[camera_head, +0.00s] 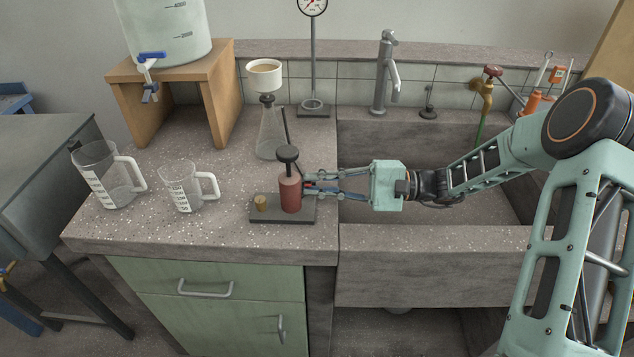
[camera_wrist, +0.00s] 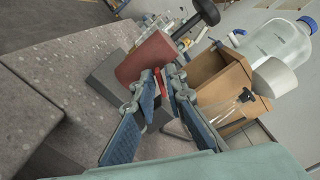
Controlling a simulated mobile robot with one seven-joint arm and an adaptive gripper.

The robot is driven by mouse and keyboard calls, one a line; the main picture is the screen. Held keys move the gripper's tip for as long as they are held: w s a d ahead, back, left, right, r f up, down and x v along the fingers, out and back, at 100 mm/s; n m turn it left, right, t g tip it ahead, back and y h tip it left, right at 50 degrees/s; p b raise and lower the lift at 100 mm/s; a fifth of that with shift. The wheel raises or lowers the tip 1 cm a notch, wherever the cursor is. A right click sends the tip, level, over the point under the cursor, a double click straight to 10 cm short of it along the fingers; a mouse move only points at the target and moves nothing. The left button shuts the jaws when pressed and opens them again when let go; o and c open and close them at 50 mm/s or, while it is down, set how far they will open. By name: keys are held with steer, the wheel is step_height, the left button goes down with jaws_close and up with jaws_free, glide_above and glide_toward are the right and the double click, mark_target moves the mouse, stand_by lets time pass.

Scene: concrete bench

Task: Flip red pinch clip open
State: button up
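A small red piece (camera_wrist: 158,82), which looks like the red pinch clip, shows between my fingertips in the wrist view. It lies close against the side of a dull red cylinder (camera_wrist: 147,58). In the head view the cylinder (camera_head: 290,194) stands upright on a dark base plate (camera_head: 265,214), topped by a black knob (camera_head: 288,153). My gripper (camera_head: 311,183) reaches in from the right, level with the cylinder's side. In the wrist view my gripper (camera_wrist: 161,82) has its blue-padded fingers apart, one each side of the red piece. Firm contact is not visible.
A flask with a funnel (camera_head: 269,135) stands just behind. Two measuring jugs (camera_head: 188,188) stand left. A wooden stand (camera_head: 217,90) carries a water container. The sink (camera_head: 440,180) lies under my arm.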

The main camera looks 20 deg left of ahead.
steer(key=v, duration=1.2)
